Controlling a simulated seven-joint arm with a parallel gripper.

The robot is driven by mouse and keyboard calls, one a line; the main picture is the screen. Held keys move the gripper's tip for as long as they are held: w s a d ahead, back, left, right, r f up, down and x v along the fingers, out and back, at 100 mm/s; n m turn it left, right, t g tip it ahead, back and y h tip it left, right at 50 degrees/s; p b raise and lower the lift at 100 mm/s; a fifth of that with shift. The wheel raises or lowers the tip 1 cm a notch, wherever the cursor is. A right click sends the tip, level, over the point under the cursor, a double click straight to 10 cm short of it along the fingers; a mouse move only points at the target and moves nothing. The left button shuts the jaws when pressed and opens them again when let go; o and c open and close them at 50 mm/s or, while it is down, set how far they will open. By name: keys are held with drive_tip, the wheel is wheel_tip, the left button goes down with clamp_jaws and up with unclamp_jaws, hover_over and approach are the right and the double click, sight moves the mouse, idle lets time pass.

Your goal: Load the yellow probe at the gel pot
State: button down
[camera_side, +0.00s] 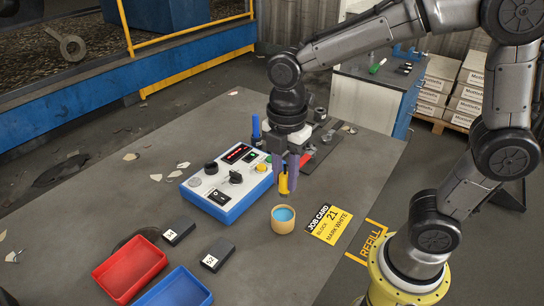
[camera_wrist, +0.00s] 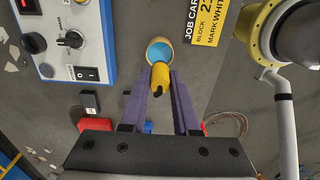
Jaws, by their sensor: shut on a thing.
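The yellow probe (camera_side: 284,184) hangs between the purple fingers of my gripper (camera_side: 287,172), its lower end pointing down. The gel pot (camera_side: 283,226), a small tan cup with blue gel inside, stands on the table just in front of and below the probe. In the wrist view my gripper (camera_wrist: 162,80) is shut on the yellow probe (camera_wrist: 160,72). There the probe overlaps the near rim of the gel pot (camera_wrist: 159,52). The probe looks apart from the gel, above table height.
A blue-and-white control box (camera_side: 212,196) with knobs and a display stands left of the gripper. A yellow job card (camera_side: 328,224) lies right of the pot. Two black blocks (camera_side: 178,231) (camera_side: 217,254), a red tray (camera_side: 130,268) and a blue tray (camera_side: 178,290) are front left.

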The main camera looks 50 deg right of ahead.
sight(284, 195)
drive_tip(key=shift+f, duration=2.9)
drive_tip(key=shift+f, duration=0.65)
drive_tip(key=shift+r, duration=0.15)
drive_tip(key=shift+r, duration=3.45)
drive_tip(key=shift+w, duration=0.1)
